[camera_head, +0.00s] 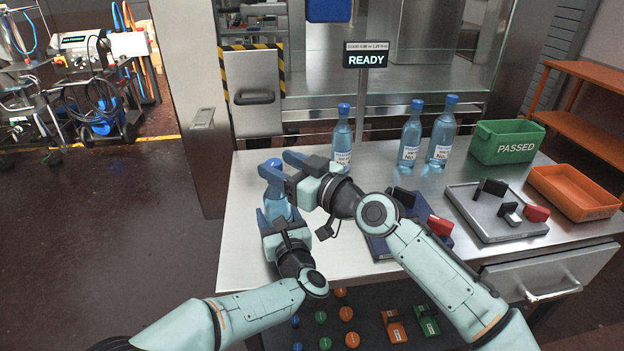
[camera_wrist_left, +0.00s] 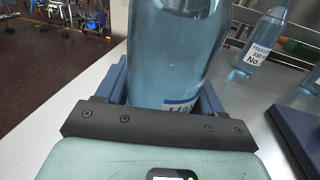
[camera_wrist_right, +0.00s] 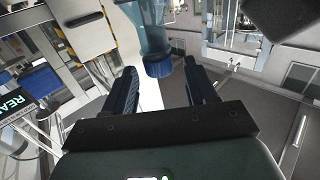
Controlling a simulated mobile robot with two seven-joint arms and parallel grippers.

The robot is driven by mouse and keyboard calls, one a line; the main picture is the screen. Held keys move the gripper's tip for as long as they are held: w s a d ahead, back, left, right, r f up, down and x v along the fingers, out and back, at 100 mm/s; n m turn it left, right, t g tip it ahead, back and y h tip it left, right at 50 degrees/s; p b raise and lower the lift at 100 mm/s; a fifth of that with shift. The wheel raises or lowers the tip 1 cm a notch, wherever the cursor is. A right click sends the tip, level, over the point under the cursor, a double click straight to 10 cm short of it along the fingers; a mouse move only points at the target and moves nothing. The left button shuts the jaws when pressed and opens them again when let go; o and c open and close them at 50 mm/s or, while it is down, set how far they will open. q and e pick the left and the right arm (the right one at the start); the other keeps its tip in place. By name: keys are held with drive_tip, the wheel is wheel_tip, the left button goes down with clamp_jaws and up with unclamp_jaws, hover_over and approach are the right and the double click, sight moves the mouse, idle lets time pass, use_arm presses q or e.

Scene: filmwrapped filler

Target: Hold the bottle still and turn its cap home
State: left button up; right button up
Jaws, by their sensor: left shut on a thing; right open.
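A clear blue bottle (camera_head: 277,207) stands upright near the table's left edge; its body fills the left wrist view (camera_wrist_left: 172,60). My left gripper (camera_head: 272,216) is shut on the bottle's body, low down. The blue cap (camera_head: 273,163) is on top of the bottle; it also shows in the right wrist view (camera_wrist_right: 159,69), at the bottle's neck. My right gripper (camera_head: 279,166) is open at cap height, its fingers around or just beside the cap. In the right wrist view the cap lies beyond the fingertips, between their lines. Whether a finger touches it I cannot tell.
Three capped bottles (camera_head: 411,137) stand at the back of the steel table (camera_head: 240,245). A green PASSED bin (camera_head: 507,142) and an orange tray (camera_head: 575,193) are at the right. A grey fixture plate (camera_head: 495,212) and a dark blue board (camera_head: 380,246) lie nearer. A READY sign (camera_head: 366,60) stands behind.

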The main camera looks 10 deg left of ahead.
drive_tip(key=v, duration=0.9)
drive_tip(key=shift+d, duration=0.25)
drive_tip(key=shift+s, duration=0.15)
use_arm(q)
drive_tip(key=o, duration=1.3)
drive_tip(key=shift+c, duration=0.2)
drive_tip(key=shift+s, duration=0.1)
